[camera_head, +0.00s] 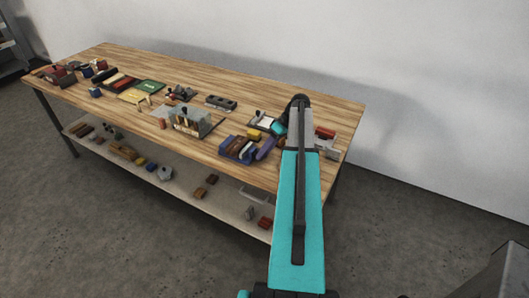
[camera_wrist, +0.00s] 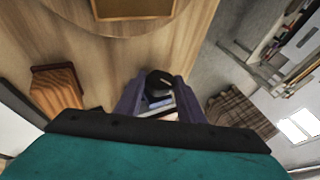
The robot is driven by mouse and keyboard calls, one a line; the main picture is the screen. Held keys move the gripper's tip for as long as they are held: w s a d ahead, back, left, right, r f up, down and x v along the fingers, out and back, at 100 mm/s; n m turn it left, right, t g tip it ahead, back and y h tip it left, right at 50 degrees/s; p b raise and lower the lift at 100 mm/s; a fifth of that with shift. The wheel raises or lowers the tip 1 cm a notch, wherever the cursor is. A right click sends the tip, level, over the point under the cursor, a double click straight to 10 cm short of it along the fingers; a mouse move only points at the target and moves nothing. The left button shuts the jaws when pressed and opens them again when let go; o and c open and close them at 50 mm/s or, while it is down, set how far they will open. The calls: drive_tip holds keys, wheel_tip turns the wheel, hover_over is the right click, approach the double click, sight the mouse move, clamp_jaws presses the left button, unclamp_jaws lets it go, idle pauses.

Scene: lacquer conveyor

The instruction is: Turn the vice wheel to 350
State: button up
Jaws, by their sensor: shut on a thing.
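My gripper (camera_wrist: 159,92) is at the lower middle of the wrist view, its two dark purplish fingers on either side of a dark rounded part (camera_wrist: 160,80). The jaws are shut on this part, which appears to be the vice wheel. Its markings and any reading cannot be made out. Pale and bluish pieces show between the fingers below it. In the head view my teal arm covers the right end of the workbench (camera_head: 190,88), and the gripper and wheel cannot be clearly made out there.
A blue tray with blocks (camera_head: 239,149) and a grey fixture (camera_head: 188,121) stand left of my arm. A red block (camera_head: 325,132) lies to its right. A brown wooden block (camera_wrist: 55,88) shows left in the wrist view. The lower shelf (camera_head: 190,184) holds several loose pieces.

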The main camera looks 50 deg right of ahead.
idle(0.4)
drive_tip(key=o, duration=1)
drive_tip(key=shift+o, duration=0.2)
drive_tip(key=shift+a, duration=0.1)
drive_tip(key=shift+s+a+r+h, duration=0.1)
drive_tip(key=shift+a+h, duration=0.05)
drive_tip(key=shift+h, duration=0.65)
drive_tip(key=shift+s+a+n+t+h+b, duration=0.1)
drive_tip(key=shift+a+n+t+h+b, duration=0.15)
drive_tip(key=shift+h, duration=0.7)
drive_tip(key=shift+a+n+t+h+b, duration=0.1)
drive_tip(key=shift+n+t+h+b, duration=0.25)
drive_tip(key=shift+h, duration=0.6)
